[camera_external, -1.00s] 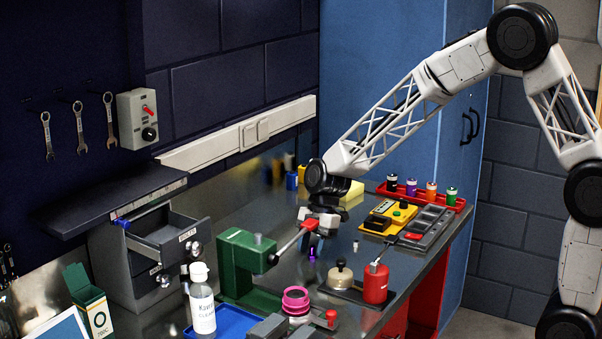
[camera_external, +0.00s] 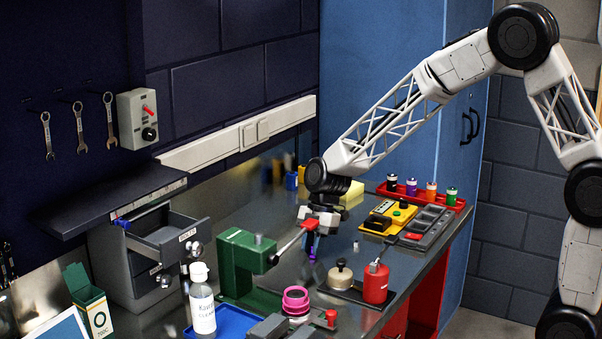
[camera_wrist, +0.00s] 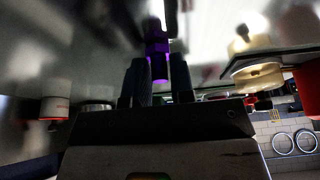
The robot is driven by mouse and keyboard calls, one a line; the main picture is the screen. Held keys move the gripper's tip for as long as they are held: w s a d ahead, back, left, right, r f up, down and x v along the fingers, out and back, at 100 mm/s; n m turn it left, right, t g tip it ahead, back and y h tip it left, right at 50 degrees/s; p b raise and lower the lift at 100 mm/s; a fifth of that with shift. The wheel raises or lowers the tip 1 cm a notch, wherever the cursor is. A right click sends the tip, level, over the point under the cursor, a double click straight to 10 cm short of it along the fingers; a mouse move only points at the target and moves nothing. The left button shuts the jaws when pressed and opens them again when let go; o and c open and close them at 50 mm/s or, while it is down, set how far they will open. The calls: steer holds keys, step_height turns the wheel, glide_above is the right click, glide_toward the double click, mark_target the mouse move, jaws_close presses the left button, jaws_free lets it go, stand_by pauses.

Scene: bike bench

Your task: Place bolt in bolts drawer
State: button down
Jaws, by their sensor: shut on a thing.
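A small purple bolt (camera_wrist: 158,67) is between the fingers of my gripper (camera_wrist: 155,85) in the wrist view. My gripper (camera_external: 311,245) is shut on it, low over the bench, right of the green press; a little purple (camera_external: 312,258) shows below the fingers. I cannot tell whether the bolt touches the bench. The bolts drawer (camera_external: 172,242), with a label on its front, is the top drawer of the grey cabinet (camera_external: 117,266) at left. It stands pulled open. Part of its inside shows; its bottom is mostly hidden.
The green press (camera_external: 240,262) with its red-ended lever stands between my gripper and the cabinet. A white bottle (camera_external: 202,305), pink rings (camera_external: 296,300), a cream-coloured knobbed piece (camera_external: 340,276) and a red canister (camera_external: 376,284) stand nearby. A dark shelf (camera_external: 110,198) overhangs the cabinet.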

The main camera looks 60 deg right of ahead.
mark_target(312, 245)
step_height(312, 245, up, 10)
steer(key=shift+f, duration=0.15)
stand_by(0.4)
stand_by(0.8)
steer(key=w+a+r, duration=0.3)
steer(key=a+r, duration=0.3)
steer(key=a, duration=0.6)
steer(key=w+a+r, duration=0.4)
steer(key=a+r, duration=0.2)
steer(key=a, duration=0.7)
steer(key=w+a+r, duration=0.4)
steer(key=a+r, duration=0.1)
steer(key=a, duration=0.7)
steer(key=shift+w+a+r, duration=0.15)
steer(key=shift+a+r, duration=0.2)
steer(key=shift+r, duration=0.05)
steer(key=shift+f, duration=0.15)
steer(key=shift+f, duration=2.35)
